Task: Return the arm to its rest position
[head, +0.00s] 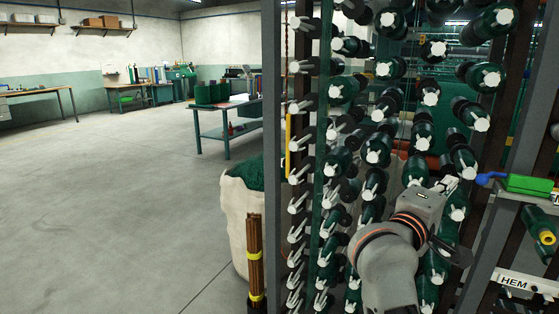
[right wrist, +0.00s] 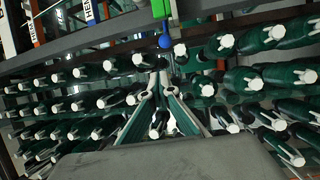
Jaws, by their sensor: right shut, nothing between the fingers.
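My right gripper (head: 451,184) is in front of the rack of green yarn spools, at the right of the head view. Its grey wrist with orange rings rises from the bottom of the picture. In the right wrist view, its two fingers (right wrist: 163,80) come together at the tips with nothing held between them. Green spools (head: 378,149) with white ends surround it on several levels, and some are hidden behind my arm. I cannot tell whether the fingers touch a spool. My left gripper is not in view.
A grey upright post (head: 272,120) edges the rack. A small shelf at right holds a green block with a blue knob (head: 484,178), above a HEM label (head: 514,283). A white sack (head: 240,215) and brown rods (head: 255,260) stand left of the rack. Open floor (head: 110,200) lies further left.

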